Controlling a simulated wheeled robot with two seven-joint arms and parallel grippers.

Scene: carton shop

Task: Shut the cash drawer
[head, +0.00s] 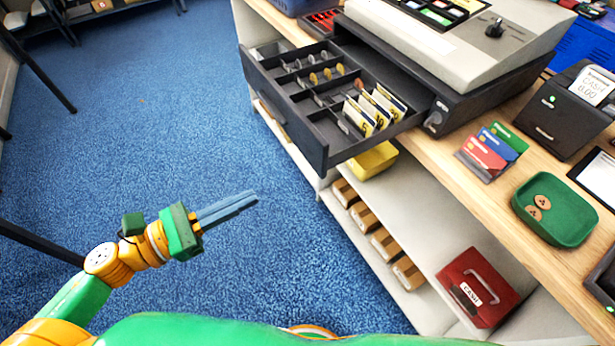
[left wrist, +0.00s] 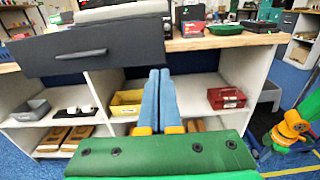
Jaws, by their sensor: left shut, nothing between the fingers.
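The cash drawer (head: 322,99) is pulled out from under the grey cash register (head: 458,40) on the counter. It holds coins in small compartments and several upright notes. In the left wrist view the drawer's dark front (left wrist: 88,50) with its handle faces me at the upper left. My left gripper (head: 250,199) is shut and empty, apart from the drawer, out over the blue floor to its lower left in the head view. In the left wrist view the closed fingers (left wrist: 160,90) point towards the counter, near the right end of the drawer front. My right gripper is not in view.
The wooden counter (head: 446,166) bears a card holder (head: 489,152), a card reader (head: 561,108) and a green coin dish (head: 555,209). Shelves below hold a yellow bin (head: 372,161), small cartons and a red cash box (head: 479,287). Blue floor before the drawer is clear.

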